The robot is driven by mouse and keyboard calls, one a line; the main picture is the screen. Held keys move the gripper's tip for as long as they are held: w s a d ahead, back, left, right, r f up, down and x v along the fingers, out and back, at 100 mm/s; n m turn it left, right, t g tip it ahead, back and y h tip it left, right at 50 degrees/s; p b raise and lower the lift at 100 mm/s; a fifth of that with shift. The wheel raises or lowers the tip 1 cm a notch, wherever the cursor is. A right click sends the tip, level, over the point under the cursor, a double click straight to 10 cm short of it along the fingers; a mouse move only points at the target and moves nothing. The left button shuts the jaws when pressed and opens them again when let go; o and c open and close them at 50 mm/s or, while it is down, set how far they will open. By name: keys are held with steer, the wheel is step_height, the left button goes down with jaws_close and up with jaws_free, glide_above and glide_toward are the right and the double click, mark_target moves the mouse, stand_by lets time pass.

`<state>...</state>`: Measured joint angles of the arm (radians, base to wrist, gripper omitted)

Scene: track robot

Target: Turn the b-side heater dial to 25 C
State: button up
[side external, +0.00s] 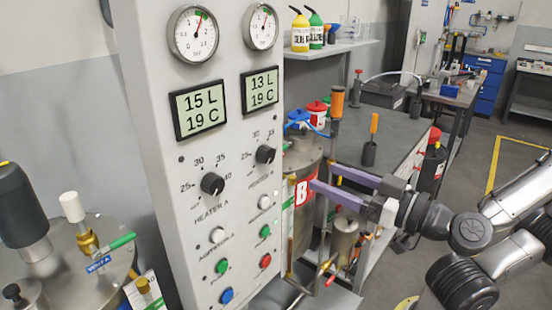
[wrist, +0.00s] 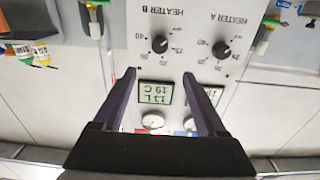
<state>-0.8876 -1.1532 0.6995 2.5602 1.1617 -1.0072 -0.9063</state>
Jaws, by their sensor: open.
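The heater B dial (side external: 265,154) is a black round knob on the right side of the grey panel, with numbers around it. It also shows in the wrist view (wrist: 160,45), where the panel is upside down. Its exact setting is too small to read. My gripper (side external: 325,177) is open and empty, with purple fingers pointing at the panel from the right, apart from the dial. In the wrist view its fingertips (wrist: 159,75) stand apart, with the heater B dial beyond the gap between them. The B display (side external: 263,88) reads 13 L and 19 C.
The heater A dial (side external: 212,184) sits beside it, under a display (side external: 200,108) reading 15 L and 19 C. Buttons and switches are below the dials, and gauges (side external: 262,27) above. A metal tank (side external: 303,160) marked B and a workbench (side external: 385,150) stand behind my gripper.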

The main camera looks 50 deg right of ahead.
mark_target(271, 157)
steer(key=w, duration=1.3)
steer(key=shift+w+f, duration=0.2)
steer(key=shift+w, duration=0.05)
jaws_close()
stand_by(0.4)
